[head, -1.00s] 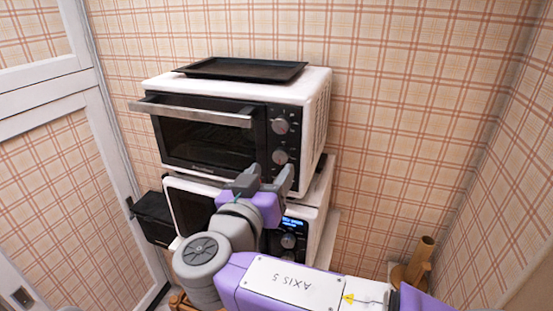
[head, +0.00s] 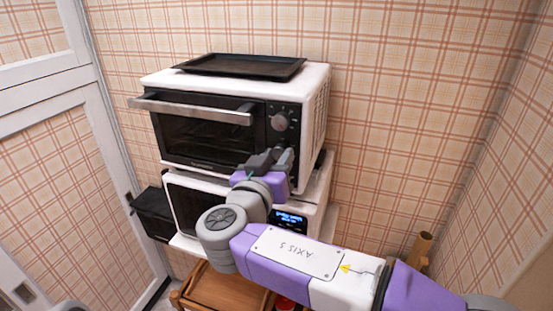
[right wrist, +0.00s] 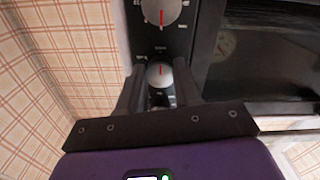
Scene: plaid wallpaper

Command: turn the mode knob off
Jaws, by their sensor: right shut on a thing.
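A white toaster oven (head: 318,115) with a black front stands on another white appliance. Its control panel is on the right of the front. The upper knob (head: 279,121) is in plain sight, and its red pointer shows in the right wrist view (right wrist: 160,10). My right gripper (head: 275,158) is at the lower part of the panel, shut on the lower knob (right wrist: 160,74). In the head view the gripper hides that knob. In the right wrist view the knob sits between the two fingers, with its red mark near upright. I cannot read which knob is the mode knob.
A black tray (head: 240,66) lies on top of the oven. The oven's handle (head: 190,108) juts out at left. Below is the white appliance with a lit blue display (head: 289,219). A wooden tray (head: 222,285) lies lower down. Plaid wall is at right.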

